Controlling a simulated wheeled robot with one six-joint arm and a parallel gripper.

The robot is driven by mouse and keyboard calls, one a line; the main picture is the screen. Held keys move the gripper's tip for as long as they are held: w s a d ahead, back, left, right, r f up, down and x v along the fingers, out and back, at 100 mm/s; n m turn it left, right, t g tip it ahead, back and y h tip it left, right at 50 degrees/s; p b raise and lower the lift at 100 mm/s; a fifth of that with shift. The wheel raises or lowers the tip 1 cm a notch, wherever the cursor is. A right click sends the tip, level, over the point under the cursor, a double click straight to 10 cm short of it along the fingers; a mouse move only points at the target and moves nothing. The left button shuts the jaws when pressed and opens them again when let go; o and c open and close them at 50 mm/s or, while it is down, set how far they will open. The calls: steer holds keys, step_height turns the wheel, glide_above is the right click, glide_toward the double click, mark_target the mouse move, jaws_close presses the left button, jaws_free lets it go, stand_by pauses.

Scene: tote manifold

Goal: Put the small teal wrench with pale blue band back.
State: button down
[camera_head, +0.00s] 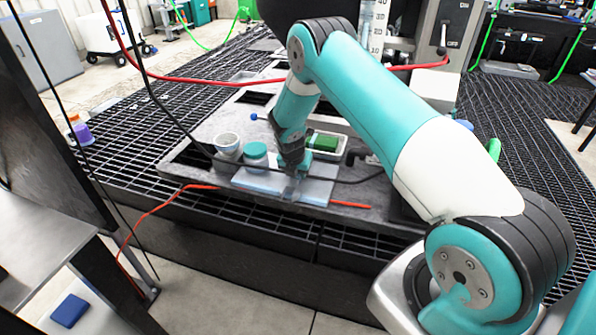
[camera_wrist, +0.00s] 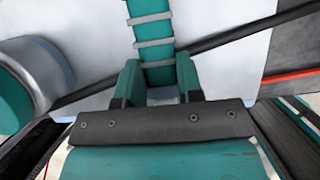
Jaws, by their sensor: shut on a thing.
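In the wrist view my gripper (camera_wrist: 158,82) has its two teal fingers on either side of a teal bar with several pale bands (camera_wrist: 152,35), and it is shut on it. I take this bar to be the wrench; its ends are not clearly visible. The bar reaches up out of the top of that view, over a pale flat surface. In the head view my gripper (camera_head: 291,186) is low over a pale blue-white mat or panel (camera_head: 258,183) on the grey bench. The wrench cannot be made out there, as my wrist and fingers cover that area.
A teal-lidded jar (camera_head: 255,154) and a white cup (camera_head: 227,142) stand just left of my gripper. A black cable (camera_head: 205,148) crosses close by. A red cable (camera_head: 155,208) lies along the front edge.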

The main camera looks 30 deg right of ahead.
steer(key=c, duration=0.8)
jaws_free()
steer(key=shift+f, duration=0.1)
steer(key=s+a+r+m+y, duration=0.1)
steer(key=s+a+r+m, duration=0.4)
steer(key=r, duration=0.6)
steer(key=s+a+r+m+y, duration=0.1)
steer(key=s+a+r+y, duration=0.15)
steer(key=a+r, duration=0.65)
steer(key=s+a+r+m+g+y, duration=0.1)
steer(key=s+a+r+m, duration=0.3)
steer(key=s, duration=0.5)
steer(key=s+a+r+m+y, duration=0.1)
steer(key=s+a+r+m, duration=0.3)
steer(key=s, duration=0.6)
steer(key=s+a+r+m+g+y, duration=0.1)
steer(key=s+a+r+m, duration=0.3)
steer(key=s, duration=0.5)
steer(key=shift+s+a+r+m+g+y, duration=0.1)
steer(key=shift+s+r+m+g+y, duration=0.15)
steer(key=shift+r, duration=0.45)
steer(key=shift+s+a+r+m+g+y, duration=0.1)
steer(key=shift+r+y, duration=0.2)
steer(key=shift+r, duration=0.35)
